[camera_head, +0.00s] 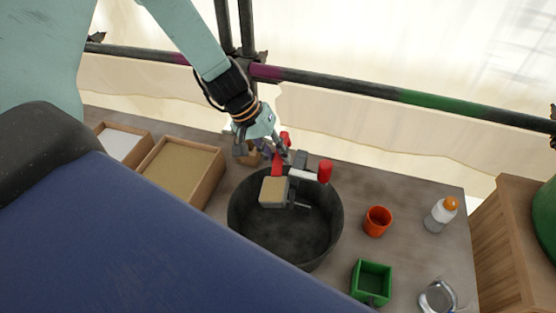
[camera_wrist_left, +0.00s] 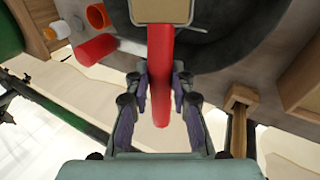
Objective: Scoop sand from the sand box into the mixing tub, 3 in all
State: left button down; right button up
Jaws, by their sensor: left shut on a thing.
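My left gripper (camera_head: 277,153) is shut on the red handle of a scoop (camera_head: 276,166). In the left wrist view my left gripper (camera_wrist_left: 158,95) has its fingers on both sides of the red handle (camera_wrist_left: 160,70). The scoop's square head (camera_head: 274,191) is over the far part of the black mixing tub (camera_head: 236,232) and shows a tan, sand-coloured top. The tub's dark floor looks bare where it shows. The sand box (camera_head: 180,171), a wooden box full of tan sand, stands left of the tub. My right gripper is not in view.
A second red-handled tool (camera_head: 325,172) is at the tub's far right rim. A box of white material (camera_head: 121,144) is far left. An orange cup (camera_head: 377,221), green square container (camera_head: 371,282) and orange-capped bottle (camera_head: 441,214) stand right. A scaffold rail (camera_head: 350,87) runs behind.

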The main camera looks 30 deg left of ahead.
pick_arm(q)
jog(key=shift+a+f+h+b, duration=0.1)
jog(key=shift+f+h+b, duration=0.15)
jog(key=shift+h+b, duration=0.15)
jog(key=a+t+h+b, duration=0.1)
jog(key=h+b, duration=0.2)
jog(key=b, duration=0.3)
jog(key=s+f+m+t+h+b, duration=0.1)
jog(key=h+b, duration=0.3)
jog(key=b, duration=0.3)
jog(key=a+t+h+b, duration=0.1)
jog(key=h+b, duration=0.2)
jog(key=b, duration=0.4)
jog(key=shift+s+a+f+m+t+h, duration=0.15)
jog(key=shift+a+m+t+h, duration=0.15)
jog(key=shift+a+m, duration=0.1)
jog(key=shift+s, duration=0.15)
